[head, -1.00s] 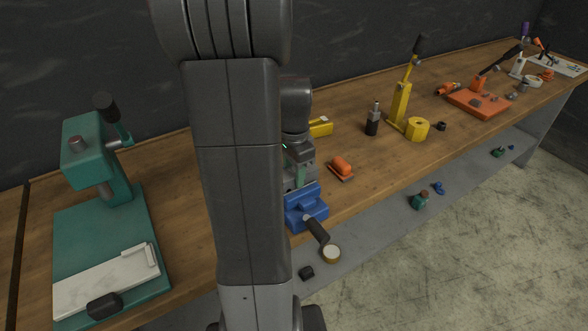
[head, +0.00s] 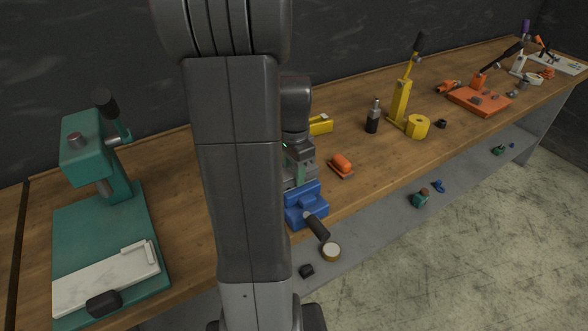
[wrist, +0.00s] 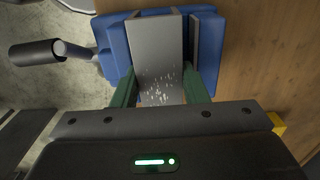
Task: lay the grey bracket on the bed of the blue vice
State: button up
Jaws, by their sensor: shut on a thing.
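The blue vice (head: 308,207) sits at the front edge of the bench, with its dark handle sticking out over the edge. It also shows in the wrist view (wrist: 115,47). The grey bracket (wrist: 157,50) lies between the green fingers of my gripper (wrist: 160,92), which is shut on it. In the wrist view the bracket is over the vice, beside a grey jaw strip; I cannot tell whether it touches the bed. In the head view my gripper (head: 299,172) is just behind the vice, and my arm hides part of this area.
An orange-topped block (head: 342,163) lies right of the vice and a yellow part (head: 320,126) lies behind. A green press (head: 95,165) stands at the left. A dark bottle (head: 373,117) and a yellow clamp (head: 401,102) stand to the right. Bare bench lies between.

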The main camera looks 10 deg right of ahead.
jog(key=o, duration=1.4)
notch_tip(320, 180, up, 14)
jog(key=shift+f, duration=0.1)
notch_tip(320, 180, down, 14)
jog(key=shift+r, duration=0.3)
